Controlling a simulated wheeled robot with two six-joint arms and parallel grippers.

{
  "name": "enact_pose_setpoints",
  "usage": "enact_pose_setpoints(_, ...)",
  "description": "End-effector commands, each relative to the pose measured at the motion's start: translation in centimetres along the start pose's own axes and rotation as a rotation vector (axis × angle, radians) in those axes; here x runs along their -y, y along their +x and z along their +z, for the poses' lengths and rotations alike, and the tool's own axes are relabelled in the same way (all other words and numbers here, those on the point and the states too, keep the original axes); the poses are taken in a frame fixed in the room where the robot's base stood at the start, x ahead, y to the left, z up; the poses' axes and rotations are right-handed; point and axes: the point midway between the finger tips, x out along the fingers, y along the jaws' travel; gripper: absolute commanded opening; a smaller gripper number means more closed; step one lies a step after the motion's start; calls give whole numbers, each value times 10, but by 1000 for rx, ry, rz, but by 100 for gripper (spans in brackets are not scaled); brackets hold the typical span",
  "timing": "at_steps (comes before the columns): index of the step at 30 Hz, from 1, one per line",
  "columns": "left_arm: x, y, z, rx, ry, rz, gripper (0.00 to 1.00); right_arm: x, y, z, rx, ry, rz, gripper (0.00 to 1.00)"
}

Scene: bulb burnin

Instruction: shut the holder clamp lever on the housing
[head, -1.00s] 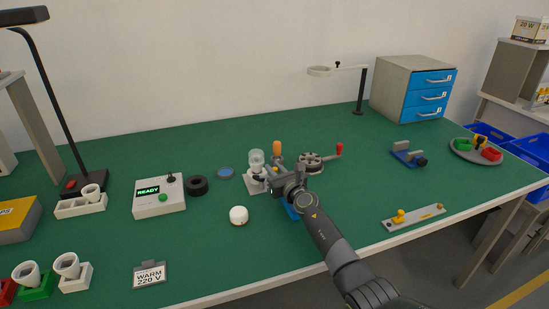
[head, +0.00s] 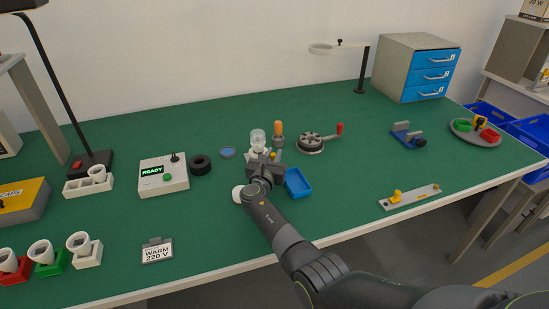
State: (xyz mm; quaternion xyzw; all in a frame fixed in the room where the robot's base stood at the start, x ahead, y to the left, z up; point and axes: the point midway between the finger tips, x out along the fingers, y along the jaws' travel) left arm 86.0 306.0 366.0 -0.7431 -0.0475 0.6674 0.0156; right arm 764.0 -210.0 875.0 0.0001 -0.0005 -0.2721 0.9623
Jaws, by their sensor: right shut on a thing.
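The holder with the housing (head: 257,138) stands at mid-table, a clear, pale cylinder on a light base. An upright orange handle (head: 278,128) stands just right of it. My right gripper (head: 263,162) is at the front of the holder, pointing away from me, and is shut on a small part there. That part is mostly hidden by the jaws; from its place it appears to be the clamp lever. I cannot see the lever's angle. My left gripper is not in view.
A blue tray (head: 299,184) lies close right of my gripper. A white round cap (head: 238,193) is partly hidden by my arm. The READY box (head: 163,176) and a black ring (head: 200,165) stand left. A reel with a red-handled crank (head: 311,143) stands right.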

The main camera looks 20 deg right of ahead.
Motion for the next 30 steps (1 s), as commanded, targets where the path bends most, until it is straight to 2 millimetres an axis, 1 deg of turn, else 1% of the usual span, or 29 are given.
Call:
enact_pose_setpoints(1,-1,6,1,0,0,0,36,-2,0,-1,3,2,-18,0)
enact_pose_setpoints(6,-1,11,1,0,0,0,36,-2,-2,0,3,1,-64,0)
enact_pose_setpoints(22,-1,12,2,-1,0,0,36,-2,-4,2,1,1,-84,0)
enact_pose_setpoints(23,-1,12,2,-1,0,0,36,-2,-4,2,1,1,-84,22)
enact_pose_setpoints(24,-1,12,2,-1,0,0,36,-2,-4,2,1,1,-84,27)
enact_pose_setpoints(26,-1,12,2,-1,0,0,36,-2,-4,2,1,1,-84,35)
enact_pose_setpoints(27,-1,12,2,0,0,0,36,-2,-4,1,0,1,-84,37)
enact_pose_setpoints(30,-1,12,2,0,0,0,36,-2,-4,1,0,0,-84,37)
